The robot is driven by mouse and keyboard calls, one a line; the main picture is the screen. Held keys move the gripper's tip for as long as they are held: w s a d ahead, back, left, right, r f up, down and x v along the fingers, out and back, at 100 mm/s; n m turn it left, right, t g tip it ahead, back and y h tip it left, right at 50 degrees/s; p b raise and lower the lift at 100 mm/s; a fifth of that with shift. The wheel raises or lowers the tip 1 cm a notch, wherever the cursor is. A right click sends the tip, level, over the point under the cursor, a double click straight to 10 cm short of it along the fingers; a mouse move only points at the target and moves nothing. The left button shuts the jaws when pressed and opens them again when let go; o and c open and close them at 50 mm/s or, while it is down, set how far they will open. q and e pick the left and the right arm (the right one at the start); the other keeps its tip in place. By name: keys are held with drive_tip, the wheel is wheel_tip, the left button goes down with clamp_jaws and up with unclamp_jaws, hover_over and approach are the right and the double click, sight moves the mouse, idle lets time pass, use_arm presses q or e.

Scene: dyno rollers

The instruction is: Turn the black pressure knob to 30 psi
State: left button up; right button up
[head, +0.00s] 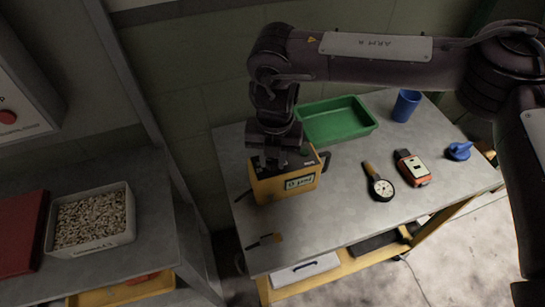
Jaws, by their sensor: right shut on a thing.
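A yellow box-shaped unit (291,186) with a dark label on its front stands at the left part of the grey table. My right gripper (268,165) comes down from above onto the top of this unit, with its fingers at the top face. It is shut on the black pressure knob there, which the fingers and wrist largely hide. The knob's setting cannot be read. A round gauge with a white dial (384,188) and a dark and yellow handle lies on the table to the right. Its reading is too small to tell. My left gripper is not in view.
A green tray (337,137) lies behind the unit, with a blue cup (406,105) to its right. An orange meter (413,168) and a blue object (459,151) lie right of the gauge. The table's front middle is mostly clear.

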sight(274, 161)
idle(0.5)
drive_tip(key=o, duration=1)
drive_tip(key=shift+r, duration=0.1)
drive_tip(key=shift+r, duration=0.35)
wheel_tip(274, 161, up, 7)
drive_tip(key=shift+d+b, duration=0.15)
drive_tip(key=shift+b, duration=0.6)
